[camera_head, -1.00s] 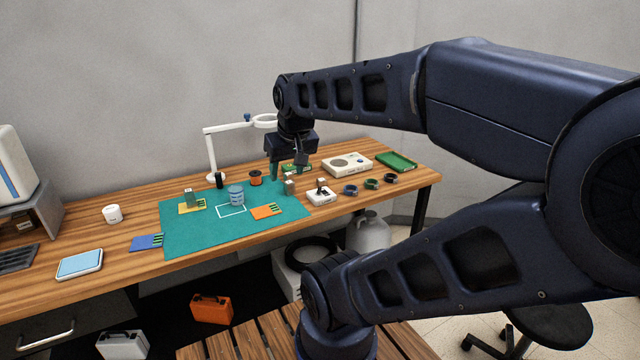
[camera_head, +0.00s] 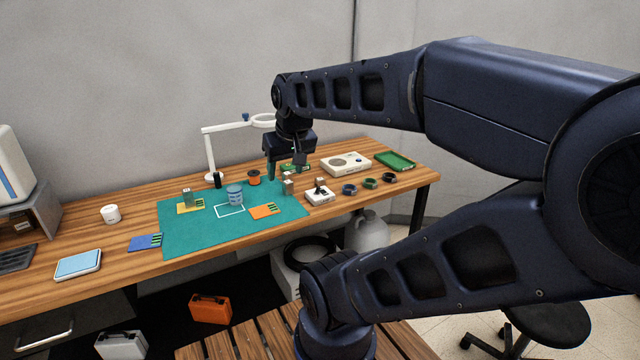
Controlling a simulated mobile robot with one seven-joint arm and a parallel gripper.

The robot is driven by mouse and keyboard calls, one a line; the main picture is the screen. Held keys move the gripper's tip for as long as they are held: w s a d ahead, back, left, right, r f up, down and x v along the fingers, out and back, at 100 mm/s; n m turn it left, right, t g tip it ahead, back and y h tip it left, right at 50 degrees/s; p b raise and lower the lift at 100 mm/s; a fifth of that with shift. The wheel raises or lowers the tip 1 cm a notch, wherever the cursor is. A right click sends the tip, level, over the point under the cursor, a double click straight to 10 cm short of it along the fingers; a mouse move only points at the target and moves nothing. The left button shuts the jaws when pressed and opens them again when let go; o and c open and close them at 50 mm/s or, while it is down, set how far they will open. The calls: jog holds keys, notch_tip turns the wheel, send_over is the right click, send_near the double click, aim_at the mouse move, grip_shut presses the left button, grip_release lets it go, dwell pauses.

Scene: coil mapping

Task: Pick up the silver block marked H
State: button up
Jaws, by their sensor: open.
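A small silver-grey block (camera_head: 288,187) stands at the right edge of the teal mat (camera_head: 185,238). Another grey block (camera_head: 187,196) stands on a yellow card on the mat's left part. A third small metallic block (camera_head: 320,186) sits on a white device. Any letters on them are too small to read, so I cannot tell which is marked H. My gripper (camera_head: 286,172) is open and points down, just above and behind the block at the mat's right edge, apart from it as far as I can see. Nothing shows between its fingers.
A blue coil-like cylinder (camera_head: 235,196) and an orange card (camera_head: 265,211) are on the mat. An orange spool (camera_head: 254,178) and a magnifier lamp (camera_head: 211,155) stand behind. Dark rings (camera_head: 370,183), a white instrument (camera_head: 345,163) and a green tray (camera_head: 395,161) lie to the right.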

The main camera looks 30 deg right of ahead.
jog(key=w+d+r+n+g+h, duration=0.1)
jog(key=w+d+n+g+h, duration=0.25)
jog(key=w, duration=0.95)
jog(key=n+g, duration=0.2)
jog(key=n, duration=1.2)
send_over(319, 179)
jog(key=a, duration=0.4)
notch_tip(319, 179, down, 24)
jog(key=shift+t+h, duration=0.35)
jog(key=shift+h, duration=0.2)
jog(key=shift+x, duration=5.25)
jog(key=shift+w, duration=0.15)
jog(key=c, duration=1.1)
jog(key=shift+r, duration=0.1)
